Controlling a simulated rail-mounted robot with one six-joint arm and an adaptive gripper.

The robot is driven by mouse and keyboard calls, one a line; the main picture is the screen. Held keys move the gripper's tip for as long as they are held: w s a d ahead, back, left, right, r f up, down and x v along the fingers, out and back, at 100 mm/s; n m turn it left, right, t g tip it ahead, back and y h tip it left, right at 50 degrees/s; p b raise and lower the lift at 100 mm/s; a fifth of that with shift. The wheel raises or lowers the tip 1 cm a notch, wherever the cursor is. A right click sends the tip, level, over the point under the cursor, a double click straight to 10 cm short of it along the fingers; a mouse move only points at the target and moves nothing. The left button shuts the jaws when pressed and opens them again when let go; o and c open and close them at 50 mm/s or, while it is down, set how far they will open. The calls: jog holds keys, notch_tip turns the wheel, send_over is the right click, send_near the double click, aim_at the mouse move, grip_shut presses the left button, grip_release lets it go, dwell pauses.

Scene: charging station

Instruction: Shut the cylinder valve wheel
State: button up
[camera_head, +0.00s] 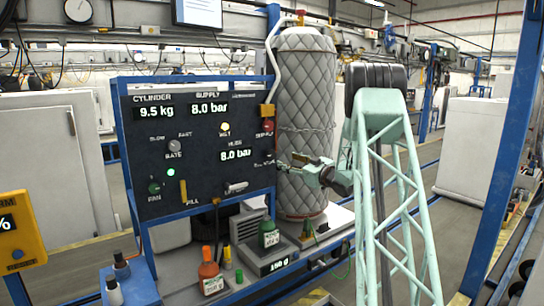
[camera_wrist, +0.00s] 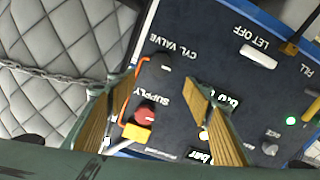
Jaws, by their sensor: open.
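The cylinder valve wheel is a dark knob (camera_wrist: 157,68) beside the label CYL VALVE on the black panel (camera_wrist: 215,50). It shows between my fingertips in the wrist view. In the head view, that spot at the panel's right edge is small and partly covered by my gripper (camera_head: 284,163). My gripper (camera_wrist: 156,82) is open, its two fingers either side of the knob in the picture. I cannot tell whether they touch it or how far off they are.
A red supply knob (camera_wrist: 146,113) with a yellow piece sits near the wheel. A white LET OFF lever (camera_wrist: 258,54) is on the same panel. The quilted cylinder (camera_head: 305,110) with a chain stands close beside the panel. Bottles (camera_head: 269,236) stand below.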

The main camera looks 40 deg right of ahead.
aim_at(273, 155)
jog(key=shift+w+d+p, duration=0.15)
jog(key=shift+w+p, duration=0.15)
jog(key=shift+w, duration=3.1)
jog(key=shift+w+d+p, duration=0.15)
jog(key=shift+w+p, duration=0.1)
jog(key=shift+w, duration=3.15)
jog(key=c, duration=0.9)
jog(key=shift+m, duration=0.3)
jog(key=m+p, duration=0.2)
jog(key=m, duration=0.1)
jog(key=shift+d+r, duration=0.1)
jog(key=m+p, duration=0.2)
jog(key=m, duration=0.3)
jog(key=shift+d+m+p, duration=0.15)
jog(key=shift+m+p, duration=0.15)
jog(key=shift+p, duration=0.1)
jog(key=m+p, duration=0.2)
jog(key=m, duration=0.2)
jog(key=shift+m, duration=0.3)
jog(key=shift+d+f+m+p, duration=0.15)
jog(key=shift+m+p, duration=0.4)
jog(key=shift+m, duration=0.45)
jog(key=shift+a+f+m+p, duration=0.1)
jog(key=shift+m+p, duration=0.45)
jog(key=shift+m, duration=0.45)
